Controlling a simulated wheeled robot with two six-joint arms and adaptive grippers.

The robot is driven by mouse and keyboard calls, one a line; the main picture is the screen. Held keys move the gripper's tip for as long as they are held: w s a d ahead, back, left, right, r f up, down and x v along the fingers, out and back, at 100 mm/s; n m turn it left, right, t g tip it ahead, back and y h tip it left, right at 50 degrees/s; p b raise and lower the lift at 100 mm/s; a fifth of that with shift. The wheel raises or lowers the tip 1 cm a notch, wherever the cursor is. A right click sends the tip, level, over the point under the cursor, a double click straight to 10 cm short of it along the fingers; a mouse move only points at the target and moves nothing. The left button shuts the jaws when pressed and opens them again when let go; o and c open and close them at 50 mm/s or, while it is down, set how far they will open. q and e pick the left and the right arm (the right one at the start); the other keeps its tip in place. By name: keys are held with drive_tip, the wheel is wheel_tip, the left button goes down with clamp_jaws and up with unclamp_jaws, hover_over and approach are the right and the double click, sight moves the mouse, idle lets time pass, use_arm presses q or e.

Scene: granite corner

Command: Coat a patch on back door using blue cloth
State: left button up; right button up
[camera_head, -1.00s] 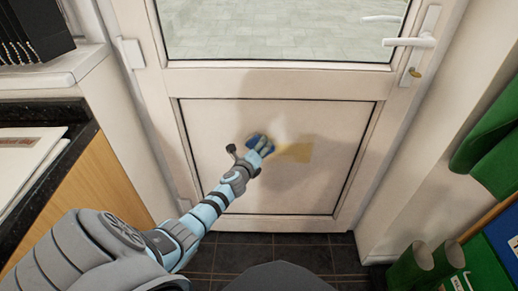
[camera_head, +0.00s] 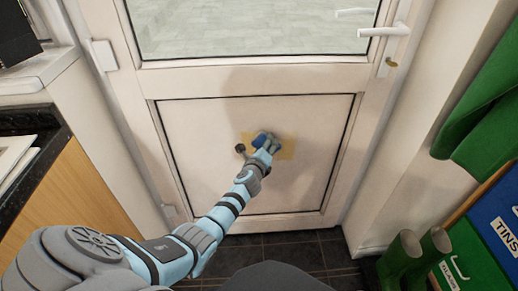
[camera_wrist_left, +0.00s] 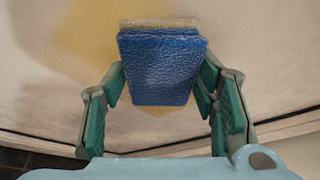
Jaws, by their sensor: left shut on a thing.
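The back door (camera_head: 215,140) is white, with a window above and a framed lower panel. A yellowish patch (camera_head: 287,149) shows on the middle of that panel, and it also shows in the left wrist view (camera_wrist_left: 172,105). The blue cloth (camera_wrist_left: 160,68) looks like a thick folded pad with a tan edge at its far end; it shows small in the head view (camera_head: 259,140). My left gripper (camera_wrist_left: 160,88) is shut on it, at the patch. The hand hides part of the patch. I cannot tell whether the cloth touches the door. My right gripper is not in view.
The door handle (camera_head: 384,30) is at the upper right. A counter with a wooden side (camera_head: 65,205) stands at left. Green boots (camera_head: 402,255), labelled bins (camera_head: 482,262) and a green hanging cloth (camera_head: 478,115) are at right. Dark floor tiles (camera_head: 285,250) are clear below the door.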

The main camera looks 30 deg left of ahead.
sight(296, 140)
use_arm(q)
drive_tip(key=shift+w+d+b, duration=0.5)
drive_tip(key=shift+w+d, duration=0.2)
drive_tip(key=shift+d, duration=0.25)
drive_tip(key=shift+w+d+b, duration=0.5)
drive_tip(key=shift+w+d, duration=0.25)
drive_tip(key=shift+d, duration=0.2)
drive_tip(key=shift+w+d+b, duration=0.5)
drive_tip(key=shift+w+d, duration=0.2)
drive_tip(key=shift+d, duration=0.25)
drive_tip(key=shift+w+d+f+b, duration=0.15)
drive_tip(key=shift+w+d+b, duration=0.65)
drive_tip(key=shift+d+b, duration=0.25)
drive_tip(key=shift+w+d, duration=0.3)
drive_tip(key=shift+d, duration=0.05)
drive_tip(key=shift+r, duration=0.25)
